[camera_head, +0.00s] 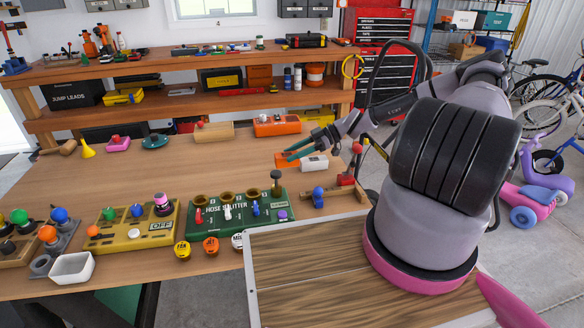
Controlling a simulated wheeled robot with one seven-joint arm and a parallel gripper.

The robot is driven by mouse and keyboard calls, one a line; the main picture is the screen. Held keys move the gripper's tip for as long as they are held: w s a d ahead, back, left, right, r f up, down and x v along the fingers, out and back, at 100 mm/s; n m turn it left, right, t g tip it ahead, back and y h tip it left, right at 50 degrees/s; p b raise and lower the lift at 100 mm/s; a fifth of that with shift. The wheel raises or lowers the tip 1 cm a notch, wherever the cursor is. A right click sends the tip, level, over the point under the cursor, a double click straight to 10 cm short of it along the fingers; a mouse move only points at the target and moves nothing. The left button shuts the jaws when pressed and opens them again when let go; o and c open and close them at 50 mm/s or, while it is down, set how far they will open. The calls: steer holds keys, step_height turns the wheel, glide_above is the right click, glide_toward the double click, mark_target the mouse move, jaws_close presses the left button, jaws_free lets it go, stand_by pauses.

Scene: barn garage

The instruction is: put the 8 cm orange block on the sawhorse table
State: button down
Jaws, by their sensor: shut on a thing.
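My gripper (289,156) is small in the picture, with teal fingers pointing left above the wooden tabletop (230,165). I cannot tell for certain which surface is the sawhorse table, as no sawhorse legs show clearly.
A green hose splitter board (265,228) and a yellow switch board (130,245) lie at the front of the tabletop. A white tray (72,268) stands at the left. Bare wood shows in the middle.

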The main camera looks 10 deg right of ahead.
mark_target(295, 165)
steer(key=shift+d+f, duration=0.15)
steer(key=shift+f, duration=2.3)
steer(key=shift+c, duration=1.7)
jaws_free()
steer(key=shift+f, duration=0.1)
